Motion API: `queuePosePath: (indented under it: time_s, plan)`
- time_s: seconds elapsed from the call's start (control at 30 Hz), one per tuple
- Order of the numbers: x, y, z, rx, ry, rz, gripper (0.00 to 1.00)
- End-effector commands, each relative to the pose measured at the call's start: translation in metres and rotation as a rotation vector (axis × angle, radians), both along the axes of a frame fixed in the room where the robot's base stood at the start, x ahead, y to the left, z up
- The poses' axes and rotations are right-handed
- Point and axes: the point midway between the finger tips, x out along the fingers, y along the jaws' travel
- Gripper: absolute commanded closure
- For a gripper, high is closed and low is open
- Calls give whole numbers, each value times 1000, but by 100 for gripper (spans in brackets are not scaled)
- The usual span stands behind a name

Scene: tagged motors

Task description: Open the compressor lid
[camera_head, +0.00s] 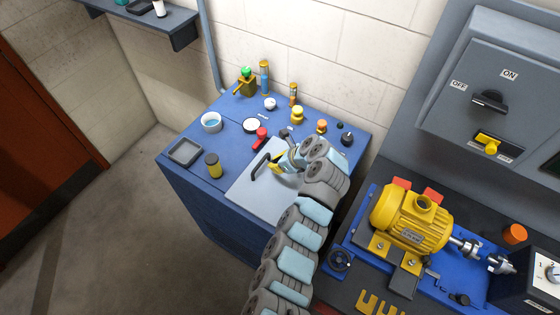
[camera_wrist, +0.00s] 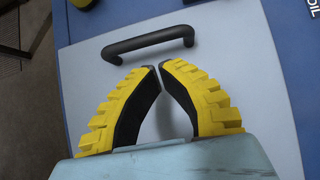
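The compressor lid (camera_head: 248,192) is a light grey panel lying flat in the top of a blue cabinet; it fills most of the wrist view (camera_wrist: 240,75). Its black bar handle (camera_head: 259,168) spans the upper middle of the wrist view (camera_wrist: 148,44). My gripper (camera_head: 272,165) is over the lid, beside the handle. In the wrist view its yellow fingers with black pads (camera_wrist: 157,67) meet almost tip to tip just short of the handle, with nothing between them. The handle lies outside the fingers. My wrist hides part of the lid in the head view.
The blue cabinet top (camera_head: 225,148) holds a white cup (camera_head: 211,122), a grey tray (camera_head: 185,152), a dark yellow cylinder (camera_head: 213,165), a red item (camera_head: 261,138) and several small fittings behind the lid. A yellow motor (camera_head: 412,218) stands on the bench at right.

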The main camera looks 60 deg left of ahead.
Motion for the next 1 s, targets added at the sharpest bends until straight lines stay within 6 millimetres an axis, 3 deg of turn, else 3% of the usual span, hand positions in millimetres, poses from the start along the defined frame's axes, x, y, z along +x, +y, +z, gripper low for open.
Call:
queuePosePath:
  time_s: [0.5, 1.0]
  plan:
    - [-12, 26, -36, -2, -1, 0, 100]
    - [-13, 30, -40, 1, -4, -3, 100]
